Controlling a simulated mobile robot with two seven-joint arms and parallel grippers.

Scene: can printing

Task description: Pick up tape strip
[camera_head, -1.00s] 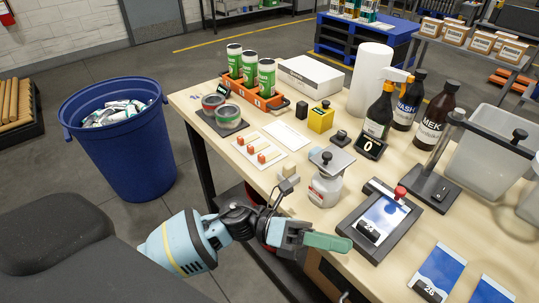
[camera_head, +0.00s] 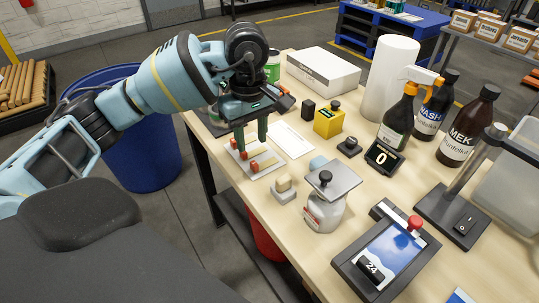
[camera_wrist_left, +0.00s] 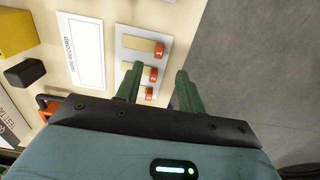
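The tape strips lie on a white card (camera_head: 254,176) near the table's left edge. Each is a tan strip with an orange-red tab; the nearest tab (camera_head: 255,167) shows clearly. My left gripper (camera_head: 251,143) hangs over the card, fingers pointing down, open and empty. In the left wrist view its green fingers (camera_wrist_left: 159,70) are apart on either side of the middle tab (camera_wrist_left: 154,74). Another tab (camera_wrist_left: 159,49) with its tan strip (camera_wrist_left: 136,43) lies beyond, and a third tab (camera_wrist_left: 149,93) lies nearer. I cannot tell how high the fingertips are. My right gripper is out of view.
A printed white sheet (camera_head: 291,139), yellow box (camera_head: 327,122) and black block (camera_head: 308,110) lie behind. A blue bin (camera_head: 145,177) stands left of the table.

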